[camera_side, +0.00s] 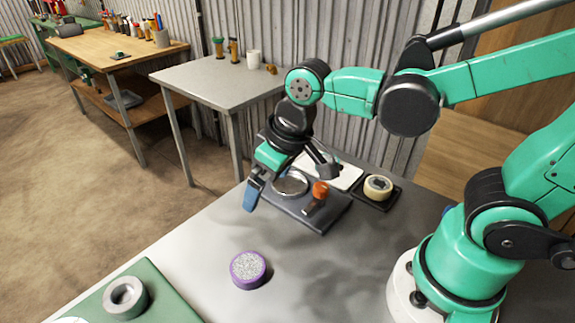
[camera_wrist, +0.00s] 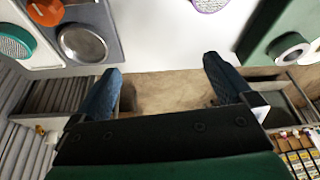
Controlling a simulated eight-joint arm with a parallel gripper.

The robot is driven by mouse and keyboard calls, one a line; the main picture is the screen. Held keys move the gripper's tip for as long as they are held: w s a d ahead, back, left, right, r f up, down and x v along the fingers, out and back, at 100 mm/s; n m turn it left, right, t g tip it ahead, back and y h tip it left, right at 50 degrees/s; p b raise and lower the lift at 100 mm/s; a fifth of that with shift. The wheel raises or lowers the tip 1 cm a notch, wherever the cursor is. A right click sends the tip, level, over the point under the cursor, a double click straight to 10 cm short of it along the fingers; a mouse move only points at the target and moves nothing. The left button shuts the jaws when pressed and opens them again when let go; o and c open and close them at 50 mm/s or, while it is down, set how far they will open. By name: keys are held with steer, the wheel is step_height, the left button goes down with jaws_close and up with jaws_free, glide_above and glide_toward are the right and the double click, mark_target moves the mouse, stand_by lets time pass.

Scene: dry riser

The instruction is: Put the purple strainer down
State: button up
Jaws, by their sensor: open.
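The purple strainer (camera_side: 248,270) is a short round piece with a purple rim and a speckled grey mesh top. It lies flat on the bare grey table. In the wrist view only part of its purple rim (camera_wrist: 209,4) shows at the top edge. My gripper (camera_wrist: 162,66) is open, with two blue fingers wide apart and nothing between them. In the side view it is raised near the table's far edge, beside the dark tray and well away from the strainer.
A dark tray (camera_side: 330,215) holds a round metal dish (camera_side: 290,184) and an orange-topped piece (camera_side: 318,194). A cream roll (camera_side: 378,187) sits on a black tray behind. A green mat (camera_side: 170,303) bears a grey ring (camera_side: 125,297). The table around the strainer is clear.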

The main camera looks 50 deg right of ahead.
steer(key=d+r+m+t, duration=0.2)
steer(key=d+t, duration=0.1)
steer(key=d, duration=0.3)
steer(key=shift+s+d+r+h, duration=0.2)
steer(key=shift+s+r+h, duration=0.15)
steer(key=shift+s+h, duration=0.05)
steer(key=n+g, duration=0.4)
steer(key=g, duration=0.3)
glide_above(248, 266)
step_height(248, 266, down, 8)
steer(key=shift+w+r, duration=0.1)
steer(key=shift+r, duration=0.05)
steer(key=shift+f, duration=2.75)
steer(key=c, duration=1.4)
